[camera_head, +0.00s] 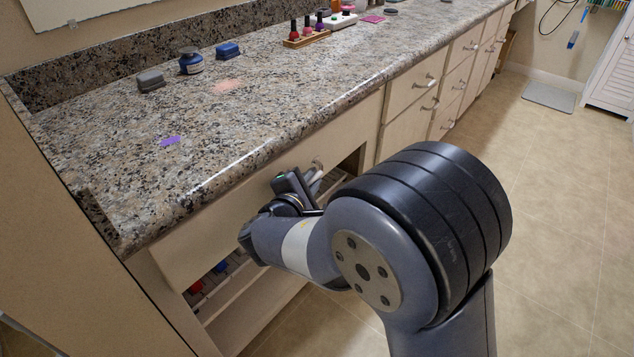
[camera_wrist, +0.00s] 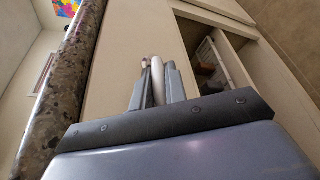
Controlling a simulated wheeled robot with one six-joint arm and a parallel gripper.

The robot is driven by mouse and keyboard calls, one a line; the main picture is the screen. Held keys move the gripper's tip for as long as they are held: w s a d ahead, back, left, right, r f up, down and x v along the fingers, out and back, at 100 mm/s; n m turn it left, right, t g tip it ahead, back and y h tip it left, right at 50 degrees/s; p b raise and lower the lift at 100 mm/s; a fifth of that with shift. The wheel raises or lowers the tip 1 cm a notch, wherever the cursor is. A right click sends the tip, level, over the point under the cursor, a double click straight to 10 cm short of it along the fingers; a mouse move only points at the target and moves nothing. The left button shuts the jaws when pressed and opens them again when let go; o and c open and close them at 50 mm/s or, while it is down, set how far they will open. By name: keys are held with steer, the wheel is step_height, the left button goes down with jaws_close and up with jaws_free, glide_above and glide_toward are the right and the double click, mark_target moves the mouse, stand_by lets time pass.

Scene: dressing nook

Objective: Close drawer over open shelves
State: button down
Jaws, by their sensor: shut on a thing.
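The drawer front (camera_head: 222,220) is a pale cream panel under the granite counter's front edge, above open shelves (camera_head: 240,300). It also shows in the wrist view (camera_wrist: 118,62). My gripper (camera_head: 314,178) is at the front of this drawer, with its fingers around the drawer's light handle (camera_head: 318,164). In the wrist view my gripper (camera_wrist: 155,82) is shut on the pale handle (camera_wrist: 157,78) between its two grey fingers. My arm hides much of the drawer's lower edge and the shelves. How far the drawer stands out is hard to tell.
The granite counter (camera_head: 270,105) carries small boxes, a dark jar (camera_head: 191,61) and a wooden rack of nail polish (camera_head: 307,38). Closed drawers (camera_head: 410,95) with handles continue to the right. The tiled floor (camera_head: 560,200) at right is clear, apart from a grey mat (camera_head: 549,97).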

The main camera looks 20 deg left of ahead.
steer(key=shift+a+r, duration=0.1)
steer(key=shift+a, duration=0.1)
steer(key=c, duration=1.4)
jaws_free()
steer(key=shift+w, duration=0.1)
steer(key=shift+c, duration=0.2)
steer(key=p+v, duration=0.3)
steer(key=v, duration=0.7)
steer(key=shift+s, duration=0.4)
